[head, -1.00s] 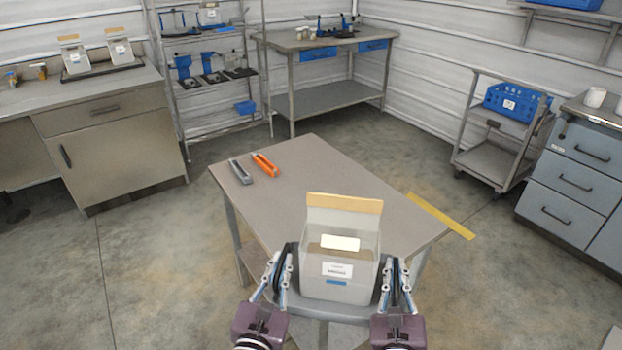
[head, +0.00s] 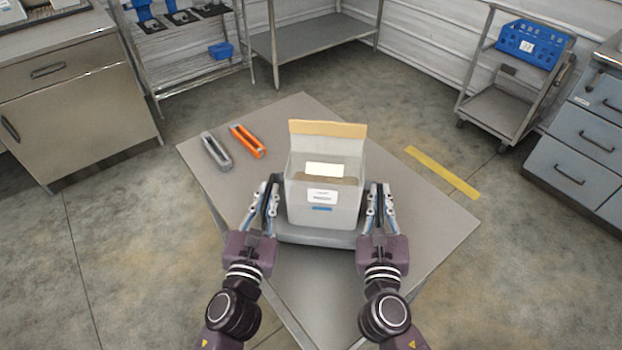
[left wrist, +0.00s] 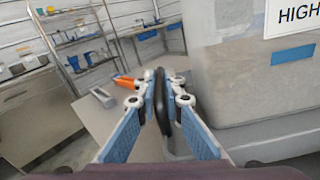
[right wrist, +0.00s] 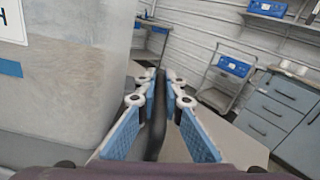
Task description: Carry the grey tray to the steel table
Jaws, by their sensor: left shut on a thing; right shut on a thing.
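My left gripper (head: 270,192) is shut on the tray's left black handle, which shows in the left wrist view (left wrist: 160,100). My right gripper (head: 375,192) is shut on the right black handle, seen in the right wrist view (right wrist: 158,110). The tray is over the steel table (head: 300,115); I cannot tell whether it touches the top. The table under the tray is hidden.
A grey open-topped holder (head: 216,151) and an orange one (head: 248,141) lie on the table's far left part. A yellow floor strip (head: 441,172) is at right. A steel cart (head: 505,105) with a blue crate (head: 535,44) stands beyond. The table's right side is clear.

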